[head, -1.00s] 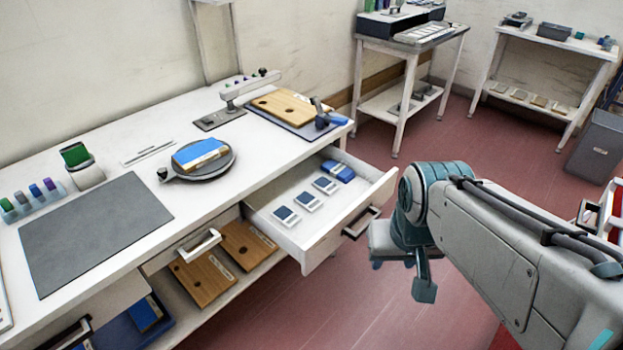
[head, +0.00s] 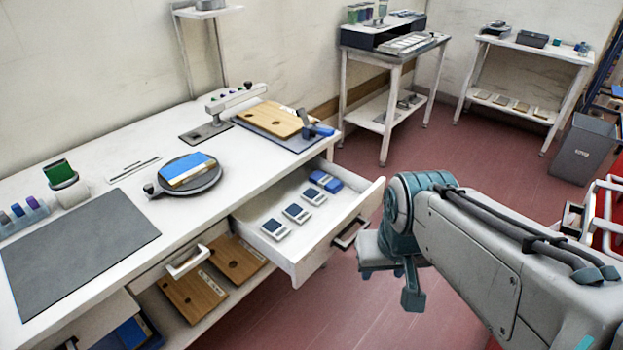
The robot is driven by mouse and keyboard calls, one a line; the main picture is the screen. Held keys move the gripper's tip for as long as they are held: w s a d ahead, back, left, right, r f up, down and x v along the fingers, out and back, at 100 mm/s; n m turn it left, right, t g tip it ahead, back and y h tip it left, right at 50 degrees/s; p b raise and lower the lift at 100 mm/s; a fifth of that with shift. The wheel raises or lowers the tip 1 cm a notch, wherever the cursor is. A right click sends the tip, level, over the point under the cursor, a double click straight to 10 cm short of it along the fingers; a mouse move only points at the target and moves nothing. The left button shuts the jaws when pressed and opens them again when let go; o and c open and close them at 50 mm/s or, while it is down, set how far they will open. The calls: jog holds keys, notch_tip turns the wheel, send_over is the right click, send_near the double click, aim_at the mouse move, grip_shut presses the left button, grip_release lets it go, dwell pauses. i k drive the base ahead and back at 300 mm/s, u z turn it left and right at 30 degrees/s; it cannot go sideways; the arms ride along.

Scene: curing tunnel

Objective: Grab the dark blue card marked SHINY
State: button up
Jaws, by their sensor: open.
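Three small cards with white borders and dark blue faces lie in a row in the open drawer: a near card (head: 275,229), a middle card (head: 296,213) and a far card (head: 314,196). Their markings are too small to read, so I cannot tell which one says SHINY. My gripper (head: 391,284) hangs open and empty over the floor, to the right of the drawer and apart from it. My arm covers part of the floor behind it.
The white drawer (head: 345,203) sticks out from the workbench (head: 105,178); a blue object (head: 326,181) lies at its back. A round dark stand (head: 205,182) with a blue-topped block is on the bench. A grey bin (head: 586,150) stands right. Red floor is clear ahead.

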aim_at(275, 228)
jog(key=z, duration=0.05)
jog(key=i, duration=0.9)
jog(key=z, duration=0.1)
